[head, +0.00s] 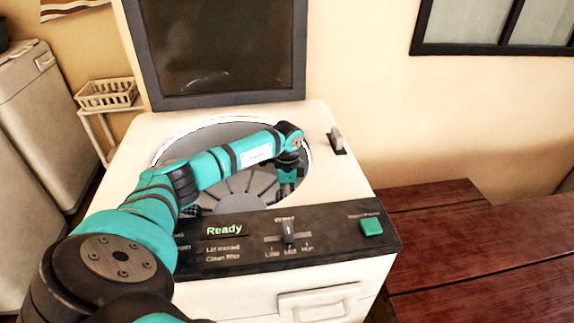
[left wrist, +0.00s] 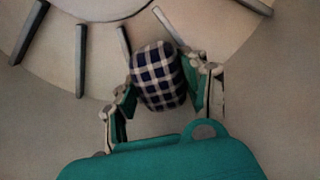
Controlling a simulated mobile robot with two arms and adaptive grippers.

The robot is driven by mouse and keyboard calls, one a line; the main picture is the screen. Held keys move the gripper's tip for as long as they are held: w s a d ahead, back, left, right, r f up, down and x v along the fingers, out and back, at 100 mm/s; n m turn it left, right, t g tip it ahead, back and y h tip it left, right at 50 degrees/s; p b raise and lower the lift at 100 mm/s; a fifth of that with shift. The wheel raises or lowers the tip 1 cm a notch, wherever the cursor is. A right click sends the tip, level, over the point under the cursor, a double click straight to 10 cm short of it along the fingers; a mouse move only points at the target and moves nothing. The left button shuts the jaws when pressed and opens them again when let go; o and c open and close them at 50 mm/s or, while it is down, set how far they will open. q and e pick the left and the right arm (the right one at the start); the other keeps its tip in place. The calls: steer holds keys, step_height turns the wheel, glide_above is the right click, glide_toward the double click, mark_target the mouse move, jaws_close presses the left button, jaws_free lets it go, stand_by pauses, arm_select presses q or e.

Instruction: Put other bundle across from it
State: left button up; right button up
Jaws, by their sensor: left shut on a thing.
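My left gripper (head: 287,186) reaches down into the open round drum (head: 238,187) of a white top-loading washer, at the drum's right side. In the left wrist view the left gripper (left wrist: 163,88) is shut on a navy and white checked cloth bundle (left wrist: 156,72), with a finger on each side. The ribbed drum floor (left wrist: 60,70) shows behind the bundle. In the head view the held bundle is mostly hidden by the gripper and the drum rim. A small dark patch (head: 194,210) shows at the drum's left, under my arm; I cannot tell clearly what it is. My right gripper is out of view.
The washer's dark lid (head: 220,50) stands open at the back. The front control panel (head: 290,232) reads "Ready" and has a slider (head: 289,232) and a green button (head: 371,227). A red wooden table (head: 480,260) is at right, and a cream basket (head: 107,94) at left.

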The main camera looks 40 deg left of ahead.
arm_select(q)
steer(key=o, duration=1.4)
step_height(320, 180, up, 12)
steer(key=shift+r, duration=0.1)
